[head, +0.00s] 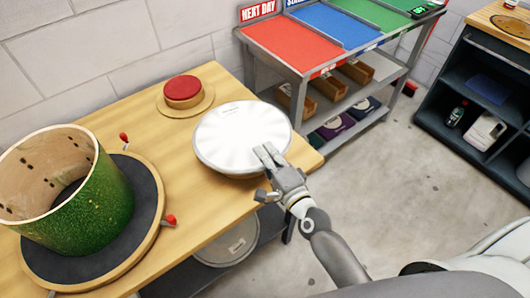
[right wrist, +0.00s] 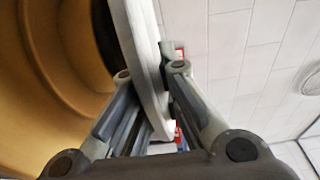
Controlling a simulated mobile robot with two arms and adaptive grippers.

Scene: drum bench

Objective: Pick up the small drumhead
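The small drumhead (head: 240,135) is a round white disc with a pale rim, over the right part of the wooden bench. My right gripper (head: 268,157) is at its near right edge. In the right wrist view the drumhead (right wrist: 146,45) is seen edge-on, its rim passing between the two fingers of my right gripper (right wrist: 150,80). The fingers look closed on the rim, one on each face. I cannot tell exactly how far the disc is above the bench. My left gripper is not in view.
A green drum shell (head: 88,200) stands on a dark round pad at left, with red-tipped levers (head: 170,220) beside it. A red round block (head: 183,90) is behind. Another drumhead (head: 228,245) lies on the lower shelf. A coloured rack (head: 320,45) stands behind; floor at right is clear.

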